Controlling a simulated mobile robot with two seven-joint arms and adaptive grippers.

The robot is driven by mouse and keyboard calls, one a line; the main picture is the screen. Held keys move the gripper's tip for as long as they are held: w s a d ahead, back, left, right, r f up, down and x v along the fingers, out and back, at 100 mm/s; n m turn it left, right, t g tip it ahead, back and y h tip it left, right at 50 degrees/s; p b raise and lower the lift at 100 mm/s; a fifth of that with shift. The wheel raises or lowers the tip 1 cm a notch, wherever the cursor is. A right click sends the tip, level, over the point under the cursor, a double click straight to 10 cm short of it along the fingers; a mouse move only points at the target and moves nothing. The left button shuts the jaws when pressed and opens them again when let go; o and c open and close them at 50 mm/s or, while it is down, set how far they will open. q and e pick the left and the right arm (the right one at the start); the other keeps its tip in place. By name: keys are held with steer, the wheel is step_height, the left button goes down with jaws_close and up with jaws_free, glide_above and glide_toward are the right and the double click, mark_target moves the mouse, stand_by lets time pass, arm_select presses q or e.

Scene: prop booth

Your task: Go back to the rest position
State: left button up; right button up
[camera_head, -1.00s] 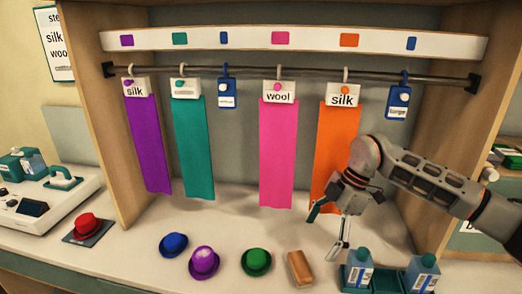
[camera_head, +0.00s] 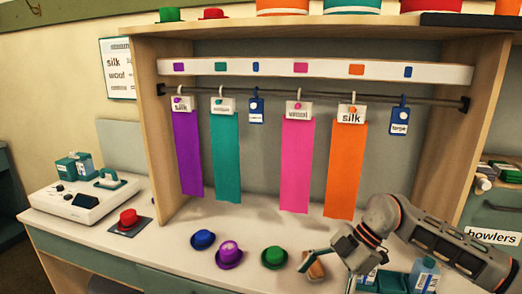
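My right gripper (camera_head: 328,275) comes in from the right, low over the front of the counter. My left gripper is not in view. Purple (camera_head: 188,150), teal (camera_head: 225,160), pink (camera_head: 296,165) and orange (camera_head: 346,170) cloths hang from the rail (camera_head: 380,97) behind, clear of the gripper.
Blue (camera_head: 203,239), purple (camera_head: 229,254) and green (camera_head: 274,257) hats stand along the counter. A red hat (camera_head: 128,218) sits on a dark pad at left, by a white machine (camera_head: 85,203). Blue-labelled bottles (camera_head: 424,275) stand beneath my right arm. Wooden side walls (camera_head: 170,130) bound the booth.

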steer(key=s+a+r+t+y, duration=0.2)
steer(key=s+a+y, duration=0.1)
steer(key=a+y, duration=0.4)
steer(key=s+a+r+t+y, duration=0.25)
steer(key=s+a+y, duration=0.2)
steer(key=a, duration=0.45)
steer(key=w+d+f+m+t+h, duration=0.3)
steer(key=d+f+m+t+h, duration=0.5)
steer(key=d+f+m+t, duration=0.4)
steer(key=s+d+f+m+g+h, duration=0.2)
steer(key=s+d+f+h, duration=0.2)
steer(key=s+f, duration=0.3)
steer(key=s+d+f+m+g+h, duration=0.2)
steer(key=s+d+f, duration=0.4)
steer(key=f, duration=0.5)
steer(key=shift+s+d+f+m+h, duration=0.2)
steer(key=shift+s+d+m+h, duration=0.2)
steer(key=shift+s+m+h, duration=0.45)
